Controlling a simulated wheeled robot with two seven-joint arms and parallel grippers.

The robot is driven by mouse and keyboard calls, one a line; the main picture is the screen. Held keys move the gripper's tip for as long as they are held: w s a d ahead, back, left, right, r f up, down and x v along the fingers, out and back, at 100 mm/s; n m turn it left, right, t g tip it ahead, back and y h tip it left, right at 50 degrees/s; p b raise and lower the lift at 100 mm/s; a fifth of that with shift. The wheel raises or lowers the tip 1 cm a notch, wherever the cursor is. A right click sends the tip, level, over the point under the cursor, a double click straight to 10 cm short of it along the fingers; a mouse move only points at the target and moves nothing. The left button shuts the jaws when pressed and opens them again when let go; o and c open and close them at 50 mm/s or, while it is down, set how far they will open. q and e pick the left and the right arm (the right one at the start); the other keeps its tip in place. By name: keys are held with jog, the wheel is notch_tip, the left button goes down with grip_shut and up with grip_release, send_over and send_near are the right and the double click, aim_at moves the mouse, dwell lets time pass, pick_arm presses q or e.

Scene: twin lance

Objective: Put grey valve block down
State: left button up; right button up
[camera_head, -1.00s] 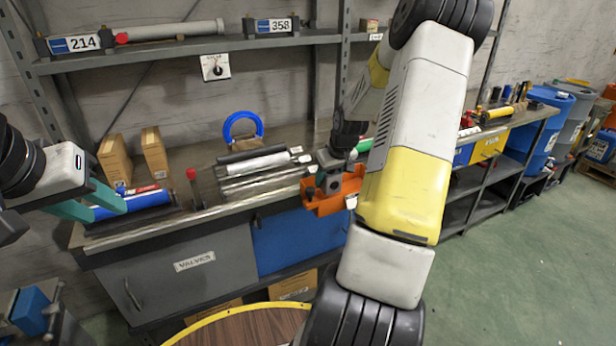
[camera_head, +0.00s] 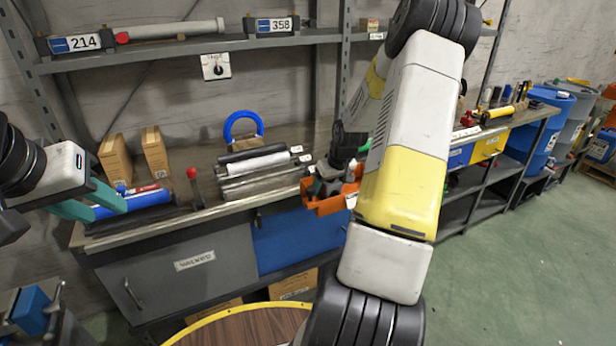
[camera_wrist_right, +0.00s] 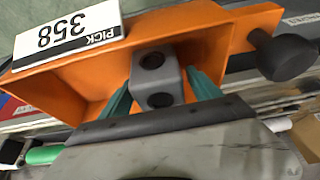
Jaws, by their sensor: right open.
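The grey valve block (camera_wrist_right: 157,78) is in the orange bin (camera_wrist_right: 80,80) in the right wrist view, two dark holes facing the camera. My right gripper (camera_wrist_right: 160,92) is open, one teal finger on each side of the block; I cannot tell whether they touch it. In the head view the orange bin (camera_head: 325,206) hangs at the bench front, with my right gripper (camera_head: 335,182) down in it and the block mostly hidden. My left gripper (camera_head: 98,206) has its teal fingers at the end of a blue cylinder (camera_head: 150,198); whether it grips it is unclear.
A white label reading 358 PICK (camera_wrist_right: 68,35) is on the bin, and a dark knob (camera_wrist_right: 283,55) stands beside it. Grey and white bars (camera_head: 255,170) lie on the bench left of the bin. A red-topped post (camera_head: 193,180) stands between them and the blue cylinder.

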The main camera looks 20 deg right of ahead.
jog(key=v, duration=1.2)
jog(key=s+a+r, duration=0.6)
jog(key=a+r, duration=0.5)
jog(key=a, duration=0.1)
jog(key=s+a+r+y, duration=0.1)
jog(key=s+a+r, duration=0.1)
jog(key=s+a, duration=0.3)
jog(key=s+a+r+t, duration=0.1)
jog(key=s+a+r, duration=0.2)
jog(key=s, duration=0.8)
jog(key=a, duration=0.2)
jog(key=shift+a+r+t+y, duration=0.25)
jog(key=shift+t+y, duration=0.05)
jog(key=shift+y, duration=0.1)
jog(key=shift+s, duration=0.1)
jog(key=shift+c, duration=0.2)
